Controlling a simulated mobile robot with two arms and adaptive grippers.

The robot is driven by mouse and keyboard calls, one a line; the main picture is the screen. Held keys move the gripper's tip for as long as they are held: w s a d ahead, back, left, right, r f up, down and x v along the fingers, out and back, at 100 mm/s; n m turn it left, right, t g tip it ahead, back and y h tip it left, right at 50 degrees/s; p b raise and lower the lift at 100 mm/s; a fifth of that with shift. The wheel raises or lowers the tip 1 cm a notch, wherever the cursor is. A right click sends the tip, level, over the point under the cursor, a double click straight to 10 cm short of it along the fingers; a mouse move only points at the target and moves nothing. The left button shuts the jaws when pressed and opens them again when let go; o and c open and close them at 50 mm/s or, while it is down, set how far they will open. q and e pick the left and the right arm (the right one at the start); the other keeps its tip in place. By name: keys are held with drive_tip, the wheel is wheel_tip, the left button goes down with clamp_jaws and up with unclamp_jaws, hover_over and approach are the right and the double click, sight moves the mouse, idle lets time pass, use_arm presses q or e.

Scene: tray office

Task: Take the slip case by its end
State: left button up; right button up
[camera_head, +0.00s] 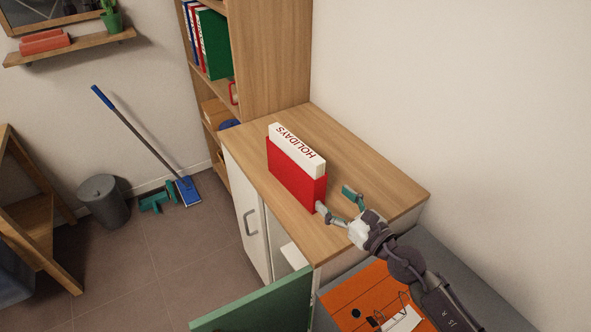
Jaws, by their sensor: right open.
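The slip case (292,178) is red and stands upright on the wooden cabinet top, near its left edge. A white item lettered "HOLIDAYS" (297,150) sits in it and sticks out above the red sides. My right gripper (335,203) comes in from the lower right and is open. One finger is close to the case's near end; I cannot tell whether it touches. The other finger, with a teal pad, is to the right, apart from the case. Nothing shows between the fingers. My left gripper is not in view.
The cabinet top (370,178) is clear to the right of and behind the case. A green panel (255,305) and an orange surface (355,292) with small items lie in front. A tall bookshelf (270,60) stands behind the cabinet. A wall closes the right side.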

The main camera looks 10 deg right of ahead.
sight(321, 188)
drive_tip(key=x, duration=0.6)
drive_tip(key=shift+w+a, duration=0.35)
drive_tip(key=shift+w, duration=0.15)
drive_tip(key=x, duration=0.3)
drive_tip(key=shift+w+a+f, duration=0.15)
drive_tip(key=shift+w+a, duration=0.05)
drive_tip(key=shift+w, duration=0.1)
drive_tip(key=shift+w+a, duration=0.25)
drive_tip(key=shift+w, duration=0.2)
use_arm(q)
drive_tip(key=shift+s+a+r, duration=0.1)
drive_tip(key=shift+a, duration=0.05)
use_arm(e)
drive_tip(key=shift+c, duration=1)
drive_tip(key=c, duration=1.1)
clamp_jaws()
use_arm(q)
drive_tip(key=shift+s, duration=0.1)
use_arm(e)
drive_tip(key=shift+r, duration=0.2)
